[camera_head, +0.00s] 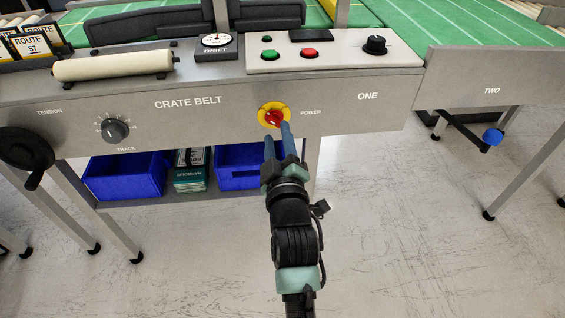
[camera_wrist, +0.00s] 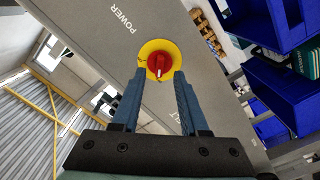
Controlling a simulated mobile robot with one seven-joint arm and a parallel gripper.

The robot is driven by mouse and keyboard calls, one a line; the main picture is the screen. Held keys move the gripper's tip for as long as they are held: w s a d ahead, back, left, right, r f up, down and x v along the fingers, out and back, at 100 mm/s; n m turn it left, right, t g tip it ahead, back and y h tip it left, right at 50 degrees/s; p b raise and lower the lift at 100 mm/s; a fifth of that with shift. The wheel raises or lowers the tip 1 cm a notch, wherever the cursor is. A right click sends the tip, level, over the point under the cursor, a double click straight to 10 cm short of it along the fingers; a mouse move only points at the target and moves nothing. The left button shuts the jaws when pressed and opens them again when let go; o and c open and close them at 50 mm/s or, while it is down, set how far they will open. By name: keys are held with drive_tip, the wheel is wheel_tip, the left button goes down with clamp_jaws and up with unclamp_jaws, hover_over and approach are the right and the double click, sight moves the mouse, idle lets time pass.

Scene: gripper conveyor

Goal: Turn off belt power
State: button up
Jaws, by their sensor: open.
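The belt power switch (camera_head: 273,115) is a red rotary knob on a round yellow plate, set in the grey front panel beside the word POWER. In the wrist view the red knob (camera_wrist: 159,65) carries a pale pointer mark, and the yellow plate (camera_wrist: 148,48) shows around it. My gripper (camera_head: 278,141) is in front of the switch, with its blue fingers pointing at it. In the wrist view the two fingers (camera_wrist: 159,78) are apart, with the knob showing between and just beyond their tips. Nothing is held. I cannot tell whether a fingertip touches the plate.
A green button (camera_head: 267,54), a red button (camera_head: 309,53) and a black dial (camera_head: 375,45) sit on the console above. The TRACK knob (camera_head: 115,130) and a black handwheel (camera_head: 26,150) are at left. Blue bins (camera_head: 125,177) stand on the shelf below. Open floor lies at right.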

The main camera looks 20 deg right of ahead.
drive_tip(key=p+v, duration=0.1)
drive_tip(key=v, duration=0.9)
drive_tip(key=shift+p, duration=0.3)
drive_tip(key=w+a+r+m+t+y, duration=0.1)
drive_tip(key=a+r+t, duration=0.25)
drive_tip(key=r, duration=0.95)
drive_tip(key=w+a+r+m+t+y, duration=0.15)
drive_tip(key=a+r, duration=0.35)
drive_tip(key=r, duration=0.9)
drive_tip(key=s+a+r+m+t+y, duration=0.1)
drive_tip(key=s+a+r+t, duration=0.1)
drive_tip(key=s+r, duration=0.35)
drive_tip(key=s+a+r+m+t+y, duration=0.1)
drive_tip(key=s+a+r, duration=0.1)
drive_tip(key=r, duration=0.6)
drive_tip(key=s+a+r+m+t+y, duration=0.1)
drive_tip(key=s+a+r+m+t, duration=0.2)
drive_tip(key=r, duration=0.4)
wheel_tip(320, 180, up, 35)
drive_tip(key=n+g+p, duration=0.1)
drive_tip(key=p, duration=3.5)
drive_tip(key=shift+d+p, duration=0.25)
drive_tip(key=shift+p, duration=0.15)
